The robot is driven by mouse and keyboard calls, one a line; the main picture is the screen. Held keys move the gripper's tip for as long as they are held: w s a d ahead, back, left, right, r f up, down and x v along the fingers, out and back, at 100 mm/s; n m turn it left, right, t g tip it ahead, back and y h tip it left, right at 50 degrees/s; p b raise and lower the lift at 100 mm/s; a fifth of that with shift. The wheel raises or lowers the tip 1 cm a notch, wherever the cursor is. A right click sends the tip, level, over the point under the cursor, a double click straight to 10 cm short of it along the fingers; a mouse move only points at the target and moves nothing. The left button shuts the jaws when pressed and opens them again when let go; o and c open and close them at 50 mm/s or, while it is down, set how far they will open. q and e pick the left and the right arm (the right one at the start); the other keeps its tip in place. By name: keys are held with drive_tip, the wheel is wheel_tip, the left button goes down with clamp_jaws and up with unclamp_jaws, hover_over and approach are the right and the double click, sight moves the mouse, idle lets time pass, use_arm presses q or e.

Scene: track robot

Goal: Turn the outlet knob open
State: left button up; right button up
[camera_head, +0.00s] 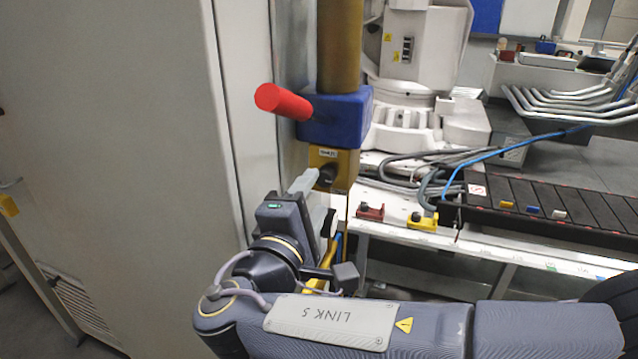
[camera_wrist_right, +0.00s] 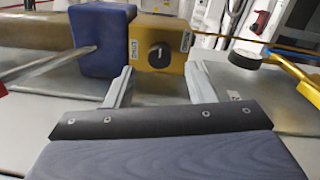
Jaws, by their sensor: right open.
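The outlet knob (camera_head: 327,175) is a small black round knob on the front of a yellow box (camera_head: 343,160) below a blue block. In the right wrist view the knob (camera_wrist_right: 159,55) is centred between my two fingers, beyond the tips, with the yellow box (camera_wrist_right: 146,30) behind it. My right gripper (camera_head: 314,192) is just in front of and below the box. Its jaws are open and empty in the right wrist view (camera_wrist_right: 159,76), one finger either side of the knob. No contact shows. My left gripper is not in view.
A red-handled lever (camera_head: 283,102) sticks out from the blue block (camera_head: 340,118) just above the knob. A tall pale cabinet (camera_head: 120,130) stands left. Right are a white bench edge (camera_head: 480,240), cables and a black slotted tray (camera_head: 560,208). A yellow handle (camera_wrist_right: 290,72) shows at right in the wrist view.

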drive_tip(key=v, duration=0.4)
drive_tip(key=shift+f+p, duration=0.1)
drive_tip(key=shift+p, duration=0.2)
